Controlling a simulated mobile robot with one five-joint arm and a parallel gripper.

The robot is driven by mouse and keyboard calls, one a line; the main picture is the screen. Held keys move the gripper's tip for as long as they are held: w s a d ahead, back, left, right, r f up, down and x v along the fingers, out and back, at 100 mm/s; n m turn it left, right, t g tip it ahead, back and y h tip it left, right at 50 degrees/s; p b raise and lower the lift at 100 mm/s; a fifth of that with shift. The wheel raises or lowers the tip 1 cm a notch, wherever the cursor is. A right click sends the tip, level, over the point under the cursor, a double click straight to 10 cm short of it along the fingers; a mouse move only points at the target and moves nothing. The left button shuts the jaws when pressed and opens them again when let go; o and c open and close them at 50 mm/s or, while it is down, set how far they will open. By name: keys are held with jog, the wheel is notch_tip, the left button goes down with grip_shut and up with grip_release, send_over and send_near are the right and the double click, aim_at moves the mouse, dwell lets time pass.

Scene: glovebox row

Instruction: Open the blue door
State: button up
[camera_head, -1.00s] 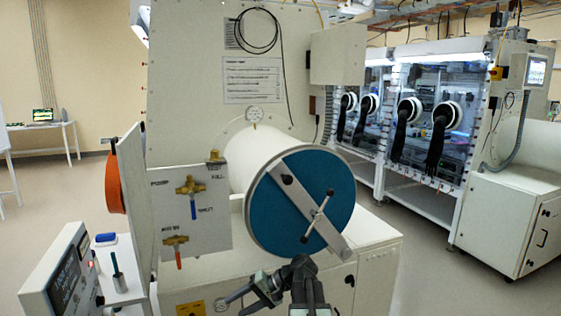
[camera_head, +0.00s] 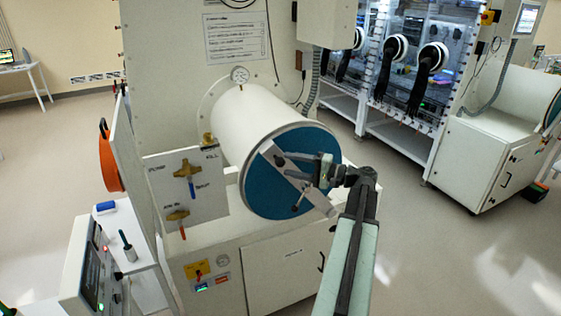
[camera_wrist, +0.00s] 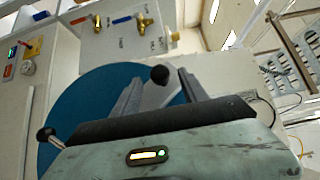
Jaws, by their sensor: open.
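The blue round door (camera_head: 262,190) closes the front end of a white cylinder (camera_head: 245,120). A pale bar (camera_head: 318,203) crosses its face and carries a spoke handle with dark ball ends; its lower ball (camera_head: 296,207) shows below my gripper (camera_head: 304,166). My gripper is open in front of the door and hides the handle's hub and upper part. In the wrist view the blue door (camera_wrist: 85,95) fills the left middle. One ball end (camera_wrist: 159,74) appears between the open fingers, and another ball (camera_wrist: 45,134) lies at the left. Contact cannot be told.
A valve panel (camera_head: 187,188) with brass valves stands left of the door. A control box (camera_head: 90,272) is at the lower left. A white cabinet (camera_head: 287,268) is below the cylinder. Gloveboxes (camera_head: 405,75) stand behind right. The floor (camera_head: 440,245) at right is clear.

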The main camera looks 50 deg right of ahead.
aim_at(280, 162)
jog(key=x, duration=0.4)
jog(key=shift+w+a, duration=0.1)
jog(key=shift+w, duration=0.15)
grip_shut()
dwell(1.2)
